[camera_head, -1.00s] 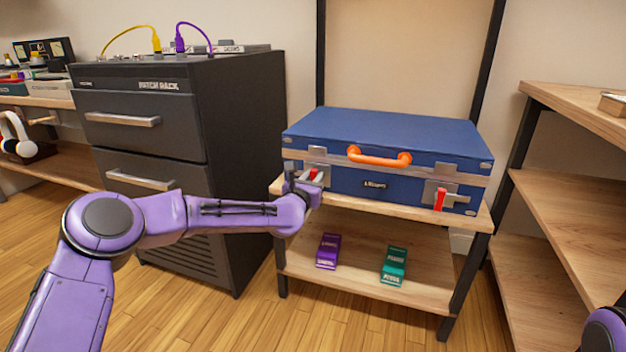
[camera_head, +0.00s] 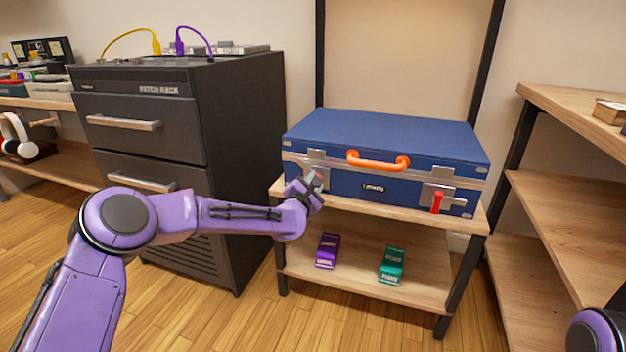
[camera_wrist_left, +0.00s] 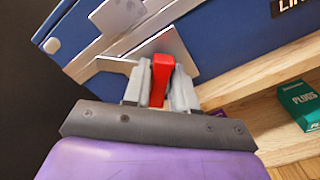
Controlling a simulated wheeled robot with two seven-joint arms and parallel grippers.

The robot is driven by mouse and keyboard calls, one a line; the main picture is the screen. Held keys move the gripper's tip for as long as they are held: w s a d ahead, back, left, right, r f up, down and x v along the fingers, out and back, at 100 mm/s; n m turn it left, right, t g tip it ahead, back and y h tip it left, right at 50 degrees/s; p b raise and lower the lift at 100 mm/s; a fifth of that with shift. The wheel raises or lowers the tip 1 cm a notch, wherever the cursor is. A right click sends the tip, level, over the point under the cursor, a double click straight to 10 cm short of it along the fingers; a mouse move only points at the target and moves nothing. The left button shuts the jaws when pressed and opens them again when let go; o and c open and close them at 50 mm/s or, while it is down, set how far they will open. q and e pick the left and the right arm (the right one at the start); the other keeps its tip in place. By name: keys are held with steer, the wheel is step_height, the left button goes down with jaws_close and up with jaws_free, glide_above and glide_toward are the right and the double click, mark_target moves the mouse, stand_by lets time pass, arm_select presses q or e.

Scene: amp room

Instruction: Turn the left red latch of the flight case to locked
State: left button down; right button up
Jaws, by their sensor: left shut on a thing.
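The blue flight case (camera_head: 385,140) stands closed on the upper board of a wooden shelf, with an orange handle (camera_head: 378,161) on its front. My left gripper (camera_head: 313,182) is at the left latch plate (camera_head: 316,156) of the case. In the left wrist view the left red latch (camera_wrist_left: 161,78) sits between the two grey fingers of my left gripper (camera_wrist_left: 160,88), which are shut on it. In the head view the gripper hides this latch. The right red latch (camera_head: 437,202) hangs downward on its plate. Only a purple part of my right arm shows at the lower right; its gripper is out of view.
A purple box (camera_head: 327,251) and a green box (camera_head: 391,265) lie on the lower board (camera_head: 360,285). A dark drawer cabinet (camera_head: 240,150) stands close on the left. A wooden shelf unit (camera_head: 570,220) stands at the right. The floor in front is clear.

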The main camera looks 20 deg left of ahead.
arm_select(q)
steer(key=m+p, duration=0.1)
steer(key=m, duration=0.2)
steer(key=shift+d+r, duration=0.1)
steer(key=shift+r, duration=0.05)
steer(key=shift+m+p, duration=0.3)
steer(key=shift+m, duration=0.1)
steer(key=m+p, duration=0.1)
steer(key=m, duration=0.3)
steer(key=shift+d+p, duration=0.1)
steer(key=shift+p, duration=0.25)
steer(key=shift+f+m+p, duration=0.25)
steer(key=shift+m+p, duration=0.05)
steer(key=shift+m, duration=0.4)
arm_select(e)
steer(key=shift+m+t+h, duration=0.5)
steer(key=shift+m+t, duration=0.1)
steer(key=shift+w+d+r, duration=0.1)
steer(key=shift+w+r, duration=0.15)
steer(key=shift+r, duration=0.5)
steer(key=shift+w+d+r, duration=0.1)
steer(key=shift+w+r, duration=0.1)
steer(key=shift+r, duration=0.5)
steer(key=shift+w+d+r, duration=0.1)
steer(key=shift+w+r, duration=0.15)
steer(key=shift+r, duration=0.5)
arm_select(q)
steer(key=shift+f, duration=0.1)
